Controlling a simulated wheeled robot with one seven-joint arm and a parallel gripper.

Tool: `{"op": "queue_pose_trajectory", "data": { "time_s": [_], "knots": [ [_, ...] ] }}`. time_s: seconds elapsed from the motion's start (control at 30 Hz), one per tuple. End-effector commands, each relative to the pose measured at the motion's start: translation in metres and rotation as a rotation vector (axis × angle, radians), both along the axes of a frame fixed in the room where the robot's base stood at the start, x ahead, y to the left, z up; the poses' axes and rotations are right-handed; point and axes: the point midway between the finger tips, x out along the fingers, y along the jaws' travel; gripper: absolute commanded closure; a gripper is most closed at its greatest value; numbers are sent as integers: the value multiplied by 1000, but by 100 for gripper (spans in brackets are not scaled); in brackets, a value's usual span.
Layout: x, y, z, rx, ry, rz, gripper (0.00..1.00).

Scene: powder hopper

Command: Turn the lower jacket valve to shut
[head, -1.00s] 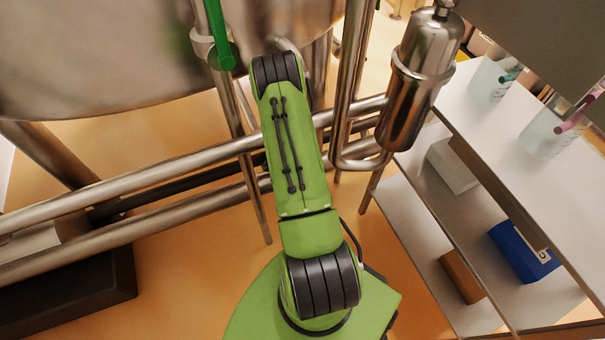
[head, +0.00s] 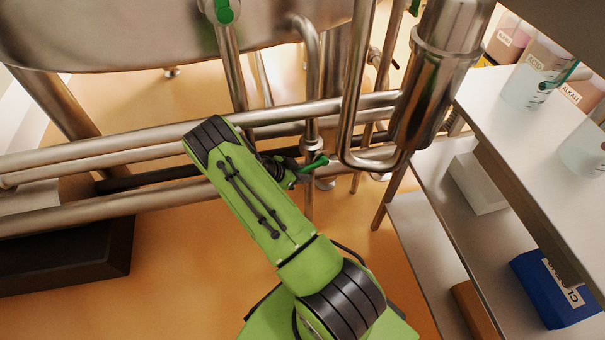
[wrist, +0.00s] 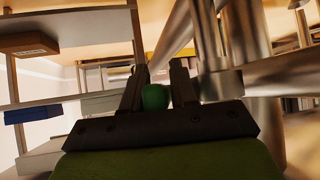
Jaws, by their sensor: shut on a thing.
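The lower jacket valve's green handle (head: 312,165) shows in the head view, beside a thin vertical pipe below the tank. It points right and slightly up, across the pipe. My gripper (wrist: 158,80) is shut on the handle. In the wrist view the green handle (wrist: 155,97) shows end-on as a rounded shape between the two dark fingers. In the head view my green arm hides much of the gripper and part of the valve body. Another green valve handle (head: 224,10) sits higher on a pipe at the top edge.
Horizontal steel pipes (head: 120,150) run behind my arm. A steel cylinder (head: 435,80) with a bent pipe stands to the right. A shelf unit (head: 500,140) holds bottles and a blue box (head: 555,290). A dark block (head: 70,255) lies at lower left.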

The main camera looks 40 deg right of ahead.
Motion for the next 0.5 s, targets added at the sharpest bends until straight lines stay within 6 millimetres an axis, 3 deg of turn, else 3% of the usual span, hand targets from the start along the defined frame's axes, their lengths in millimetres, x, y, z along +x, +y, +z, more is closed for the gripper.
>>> {"op": "queue_pose_trajectory", "data": {
  "time_s": [0.1, 0.5],
  "knots": [
    [-2, 3, -10, -7, 15, 3, 100],
    [-3, 3, -12, -18, 20, 2, 100]
  ]
}}
